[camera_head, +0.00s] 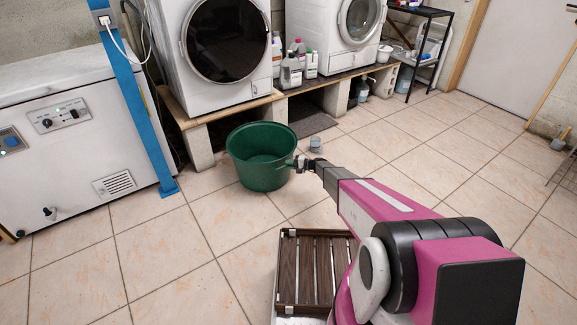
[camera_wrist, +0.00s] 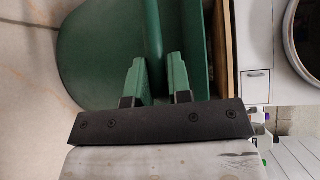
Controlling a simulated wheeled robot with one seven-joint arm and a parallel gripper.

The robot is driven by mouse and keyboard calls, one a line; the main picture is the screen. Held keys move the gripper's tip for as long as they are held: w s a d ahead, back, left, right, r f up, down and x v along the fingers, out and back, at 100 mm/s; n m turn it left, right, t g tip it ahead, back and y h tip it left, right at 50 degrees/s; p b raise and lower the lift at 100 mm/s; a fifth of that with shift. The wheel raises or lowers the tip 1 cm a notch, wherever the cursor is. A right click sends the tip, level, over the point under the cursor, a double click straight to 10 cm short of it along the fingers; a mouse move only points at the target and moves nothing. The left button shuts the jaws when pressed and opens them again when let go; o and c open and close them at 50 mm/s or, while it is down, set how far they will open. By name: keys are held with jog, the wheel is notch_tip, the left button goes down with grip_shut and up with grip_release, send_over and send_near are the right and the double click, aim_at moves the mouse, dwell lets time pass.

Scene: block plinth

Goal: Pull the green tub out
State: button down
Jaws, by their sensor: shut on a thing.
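The green tub (camera_head: 262,174) stands upright on the tiled floor, in front of the block plinth under the left washing machine. It looks empty inside. The exact contact at the fingertips is partly hidden.
The block plinth (camera_head: 198,147) carries the washing machines (camera_head: 225,50) behind the tub. A white chest freezer (camera_head: 75,150) with a blue post (camera_head: 140,110) stands at left. A small grey cup (camera_head: 315,145) is on the floor right of the tub. Floor tiles in front are clear.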

jog(key=shift+s+d, duration=0.1)
jog(key=c, duration=1)
grip_release()
jog(key=shift+o, duration=0.2)
jog(key=shift+d, duration=0.1)
jog(key=v, duration=1)
jog(key=shift+d, duration=0.3)
jog(key=shift+s, duration=0.1)
jog(key=s+d+r+n+g+h, duration=0.1)
jog(key=s+d+r+h, duration=0.3)
jog(key=s+r, duration=0.6)
jog(key=s+d+r+n+h, duration=0.1)
jog(key=s+d+r+h, duration=0.3)
jog(key=s+r, duration=0.6)
jog(key=s+d+r+n+g+h, duration=0.1)
jog(key=s+d+r+h, duration=0.4)
jog(key=s, duration=1.5)
notch_tip(320, 180, up, 5)
jog(key=h, duration=0.3)
jog(key=shift+s+n+g, duration=0.3)
